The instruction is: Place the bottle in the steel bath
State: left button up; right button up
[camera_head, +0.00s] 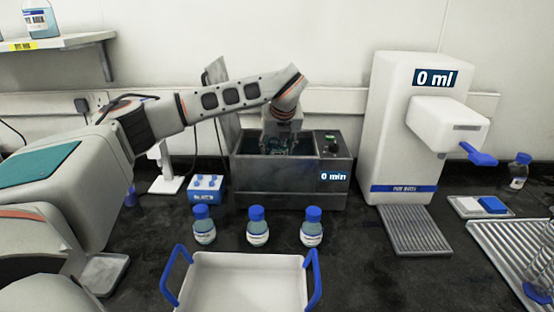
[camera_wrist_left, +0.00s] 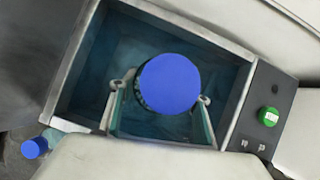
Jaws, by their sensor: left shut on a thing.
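The steel bath (camera_head: 275,185) stands at the back middle of the bench, its open top holding dark bluish liquid and its display reading 0 min. My left gripper (camera_head: 278,143) reaches down from above into the bath's opening. In the left wrist view the gripper (camera_wrist_left: 162,112) is shut on a bottle, whose round blue cap (camera_wrist_left: 168,82) faces the camera inside the outline of the bath (camera_wrist_left: 72,62). The bottle's body is mostly hidden under the cap. I cannot tell whether it touches the bath floor. My right gripper is not in view.
Three blue-capped bottles (camera_head: 257,228) stand in front of the bath, behind a white tray (camera_head: 248,280) with blue handles. A small blue-and-white box (camera_head: 207,188) is left of the bath. A white dispenser (camera_head: 400,130) reading 0 ml stands to the right.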

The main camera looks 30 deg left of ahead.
aim_at(279, 148)
pick_arm(q)
notch_tip(279, 148, down, 4)
jog(key=shift+r, duration=0.1)
jog(key=o, duration=1.5)
jog(key=shift+c, duration=0.2)
jog(key=shift+r, duration=0.2)
jog(key=v, duration=1.1)
jog(key=shift+s+d+r, duration=0.15)
jog(key=shift+s+d, duration=0.05)
jog(key=shift+s, duration=0.05)
